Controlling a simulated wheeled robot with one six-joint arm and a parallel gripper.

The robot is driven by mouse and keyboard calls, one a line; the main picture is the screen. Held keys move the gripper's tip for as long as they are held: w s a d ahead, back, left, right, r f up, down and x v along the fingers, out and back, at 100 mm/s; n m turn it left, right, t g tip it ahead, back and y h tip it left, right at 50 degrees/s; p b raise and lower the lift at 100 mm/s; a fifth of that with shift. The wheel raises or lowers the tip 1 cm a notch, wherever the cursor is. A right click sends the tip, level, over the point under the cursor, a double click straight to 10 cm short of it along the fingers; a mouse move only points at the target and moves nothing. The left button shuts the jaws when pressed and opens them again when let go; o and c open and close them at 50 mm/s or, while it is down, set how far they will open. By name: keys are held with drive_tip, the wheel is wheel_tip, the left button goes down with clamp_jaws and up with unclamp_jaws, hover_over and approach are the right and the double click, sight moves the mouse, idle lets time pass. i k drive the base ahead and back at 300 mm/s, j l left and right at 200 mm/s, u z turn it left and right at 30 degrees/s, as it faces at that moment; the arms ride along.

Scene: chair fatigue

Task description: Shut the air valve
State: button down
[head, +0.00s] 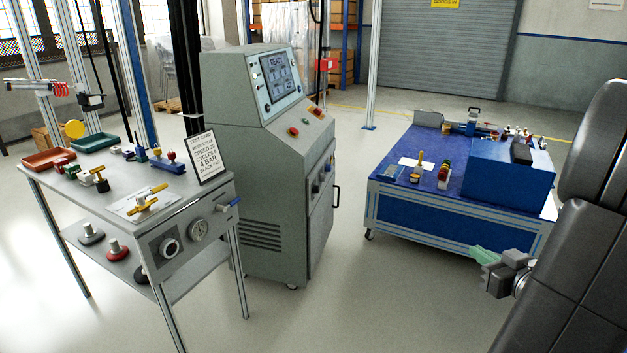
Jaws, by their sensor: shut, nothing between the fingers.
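My gripper (476,254), with pale green fingertips, is shut and empty at the right. It is over open floor in front of the blue table, far from the valve.
A grey control cabinet (262,190) stands behind the bench's right end. A blue-topped table (410,190) with tools stands at the right. The bench holds trays, small parts and a sign (206,156). Open floor (350,290) lies between bench and gripper.

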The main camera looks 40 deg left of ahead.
sight(154, 191)
drive_tip(key=u, duration=1.55)
drive_tip(key=i+j, duration=0.55)
drive_tip(key=j, duration=0.3)
drive_tip(key=i+j, duration=0.3)
drive_tip(key=j, duration=0.1)
